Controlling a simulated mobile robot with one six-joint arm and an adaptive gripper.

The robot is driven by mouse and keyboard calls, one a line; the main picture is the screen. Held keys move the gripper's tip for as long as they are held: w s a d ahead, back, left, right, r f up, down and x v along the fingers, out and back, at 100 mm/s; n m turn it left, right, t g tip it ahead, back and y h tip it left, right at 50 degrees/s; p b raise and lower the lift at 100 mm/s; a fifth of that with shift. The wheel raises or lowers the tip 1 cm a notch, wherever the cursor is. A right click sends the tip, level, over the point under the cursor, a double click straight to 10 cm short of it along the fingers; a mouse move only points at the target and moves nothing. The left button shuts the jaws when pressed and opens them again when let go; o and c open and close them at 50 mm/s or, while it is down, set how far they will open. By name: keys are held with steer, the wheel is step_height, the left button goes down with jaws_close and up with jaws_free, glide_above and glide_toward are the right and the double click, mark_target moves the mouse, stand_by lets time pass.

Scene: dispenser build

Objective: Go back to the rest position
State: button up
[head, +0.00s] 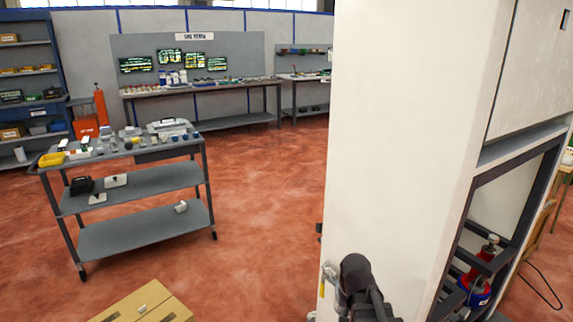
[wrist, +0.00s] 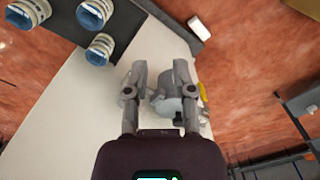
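My gripper (wrist: 159,66) shows in the wrist view with its two grey fingers apart, so it is open. A grey rounded fitting (wrist: 168,106) lies between and beyond the fingers, with a yellow piece (wrist: 203,92) to its right. No grip on it shows, and I cannot tell whether a finger touches it. In the head view my dark wrist (head: 356,275) is low, in front of the tall white cabinet (head: 405,130). The fingers are mostly hidden there. A small yellow piece (head: 322,289) shows at the cabinet's left edge.
The cabinet's open lower frame holds a red device (head: 478,283). Blue-ringed white cylinders (wrist: 100,48) stand near my gripper in the wrist view. A grey cart (head: 145,180) with small parts stands left. A cardboard box (head: 145,304) lies in front. Red floor between is clear.

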steer(key=s+r+n+p, duration=0.3)
steer(key=r+p, duration=0.9)
steer(key=shift+r+n+p, duration=0.4)
steer(key=shift+f, duration=0.1)
steer(key=w+f+n+b, duration=0.1)
steer(key=w+f+b, duration=0.2)
steer(key=w, duration=0.5)
steer(key=w+d+f+n+t+y+b, duration=0.1)
steer(key=w+f+b, duration=0.3)
steer(key=w, duration=0.4)
steer(key=w+f+n+b, duration=0.1)
steer(key=w+f+b, duration=0.2)
steer(key=w, duration=0.5)
steer(key=shift+w+d+f+n+t+y+b, duration=0.15)
steer(key=shift+w+f+n+t+y+b, duration=0.2)
steer(key=shift+b, duration=0.3)
steer(key=shift+f, duration=0.2)
steer(key=b+x, duration=0.8)
steer(key=b, duration=0.1)
steer(key=shift+w+f, duration=0.15)
steer(key=shift+f, duration=0.2)
